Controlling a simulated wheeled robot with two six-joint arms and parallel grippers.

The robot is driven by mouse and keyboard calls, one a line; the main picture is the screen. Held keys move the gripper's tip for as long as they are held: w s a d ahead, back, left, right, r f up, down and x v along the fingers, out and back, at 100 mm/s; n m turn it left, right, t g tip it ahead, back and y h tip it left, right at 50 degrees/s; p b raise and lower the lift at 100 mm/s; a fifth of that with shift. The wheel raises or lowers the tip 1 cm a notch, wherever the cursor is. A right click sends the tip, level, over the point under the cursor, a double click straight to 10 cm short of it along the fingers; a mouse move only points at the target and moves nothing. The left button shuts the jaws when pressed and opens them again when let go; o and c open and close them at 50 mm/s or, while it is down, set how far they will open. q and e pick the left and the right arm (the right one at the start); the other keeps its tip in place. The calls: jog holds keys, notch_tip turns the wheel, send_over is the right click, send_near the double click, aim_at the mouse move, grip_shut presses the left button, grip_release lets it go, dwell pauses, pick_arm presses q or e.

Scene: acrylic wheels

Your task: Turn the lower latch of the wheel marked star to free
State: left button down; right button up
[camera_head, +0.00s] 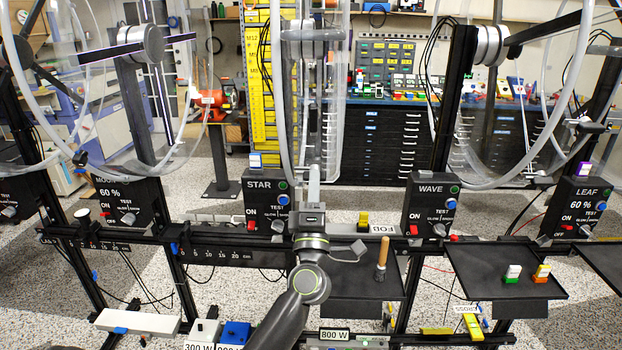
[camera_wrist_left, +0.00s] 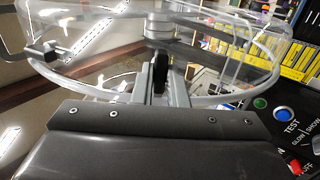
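The box marked STAR (camera_head: 260,203) stands centre-left in the head view, with a red switch and a blue button. Its clear wheel (camera_head: 337,110) stands edge-on behind my left arm. In the left wrist view the wheel's tubular rim (camera_wrist_left: 262,82) loops across the top, around a grey hub (camera_wrist_left: 158,27). My left gripper (camera_head: 314,178) is raised at the wheel's lower part. In the left wrist view its two grey fingers (camera_wrist_left: 161,88) are apart. A black piece (camera_wrist_left: 162,70), apparently the lower latch, shows between them; contact cannot be told. My right gripper is not in view.
Boxes marked WAVE (camera_head: 430,207) and LEAF (camera_head: 578,209) stand to the right, each below a clear wheel. A black rail (camera_head: 210,252) runs below the boxes. A wooden-handled tool (camera_head: 381,259) stands upright right of my arm. A black tray (camera_head: 480,265) holds small blocks.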

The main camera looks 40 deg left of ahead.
pick_arm(q)
jog(key=shift+n+b, duration=0.6)
jog(key=shift+n, duration=1.7)
jog(key=shift+f, duration=0.1)
jog(key=shift+n+b, duration=0.75)
jog(key=shift+n, duration=1.55)
